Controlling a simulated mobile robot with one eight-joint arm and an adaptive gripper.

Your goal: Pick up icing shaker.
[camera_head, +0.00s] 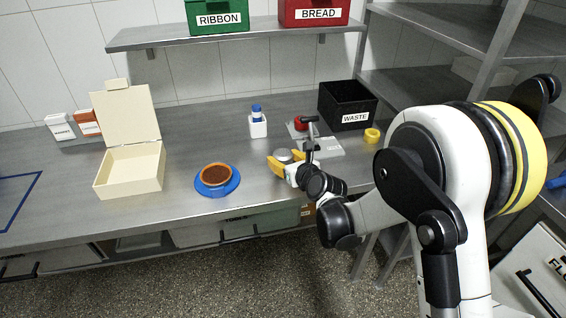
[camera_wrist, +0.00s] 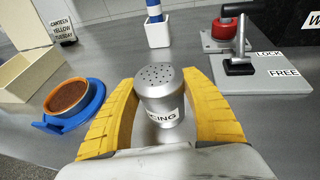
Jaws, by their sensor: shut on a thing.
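The icing shaker (camera_wrist: 158,98) is a silver metal can with a perforated domed top and a white label reading "CING" in the wrist view. It is upright between the two yellow fingers of my gripper (camera_wrist: 160,112), which is shut on it. In the head view, the shaker's top (camera_head: 284,155) shows between the yellow fingers of my gripper (camera_head: 283,163), near the front of the metal table. Its base is hidden, so I cannot tell whether it touches the table.
A terracotta bowl of brown contents (camera_head: 215,175) sits on a blue stand (camera_head: 231,185) to the left. Behind are a white holder (camera_head: 258,128) with a blue-topped item, a lock/free clamp plate (camera_head: 325,149), a black waste bin (camera_head: 340,100) and a yellow ring (camera_head: 371,136). An open cream box (camera_head: 130,170) stands left.

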